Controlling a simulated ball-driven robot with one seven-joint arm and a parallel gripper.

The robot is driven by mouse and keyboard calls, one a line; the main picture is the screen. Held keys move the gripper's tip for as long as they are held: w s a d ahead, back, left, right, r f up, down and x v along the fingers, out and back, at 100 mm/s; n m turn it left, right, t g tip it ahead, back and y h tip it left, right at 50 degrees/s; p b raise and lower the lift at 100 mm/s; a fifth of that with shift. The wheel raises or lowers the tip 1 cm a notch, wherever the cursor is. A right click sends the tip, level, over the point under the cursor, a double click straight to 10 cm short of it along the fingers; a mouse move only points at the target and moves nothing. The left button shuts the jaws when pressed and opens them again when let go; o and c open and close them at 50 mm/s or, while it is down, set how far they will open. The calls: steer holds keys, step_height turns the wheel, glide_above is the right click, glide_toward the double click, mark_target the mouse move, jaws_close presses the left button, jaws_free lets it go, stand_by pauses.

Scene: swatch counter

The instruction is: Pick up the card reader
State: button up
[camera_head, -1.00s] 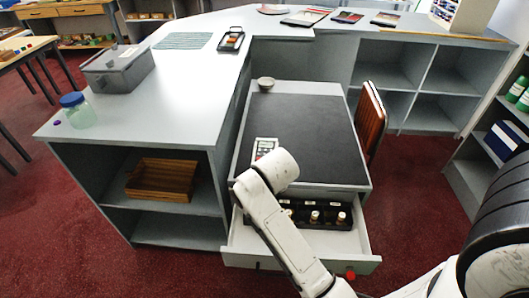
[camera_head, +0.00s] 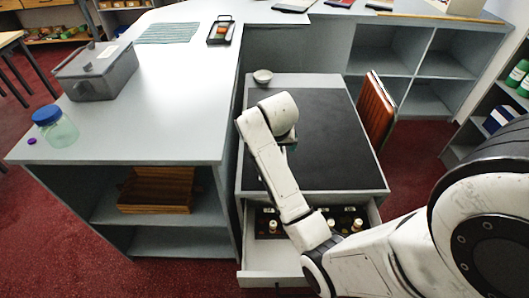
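The card reader is not visible now. A small pale device with a keypad, possibly it, showed earlier on the black-topped cabinet (camera_head: 330,130), near its front left; my arm now covers that area. My gripper (camera_head: 291,147) is over the left part of the black top, mostly hidden behind my white wrist. Only a small dark piece shows below the wrist. Its fingers cannot be made out, nor whether they hold anything.
A small bowl (camera_head: 263,76) sits at the cabinet's back left corner. An open drawer (camera_head: 262,257) with small bottles juts out in front. A grey box (camera_head: 95,72) and a blue-lidded jar (camera_head: 57,128) stand on the left counter (camera_head: 170,90). A brown folded panel (camera_head: 376,112) leans at right.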

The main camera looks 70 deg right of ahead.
steer(key=x, duration=0.5)
steer(key=shift+w+d+f, duration=0.25)
steer(key=shift+w+d, duration=0.05)
steer(key=shift+p+x, duration=0.4)
steer(key=shift+x, duration=2.15)
steer(key=shift+s, duration=0.1)
steer(key=shift+c, duration=0.3)
steer(key=c, duration=1.1)
steer(key=shift+r, duration=0.1)
steer(key=shift+c, duration=0.2)
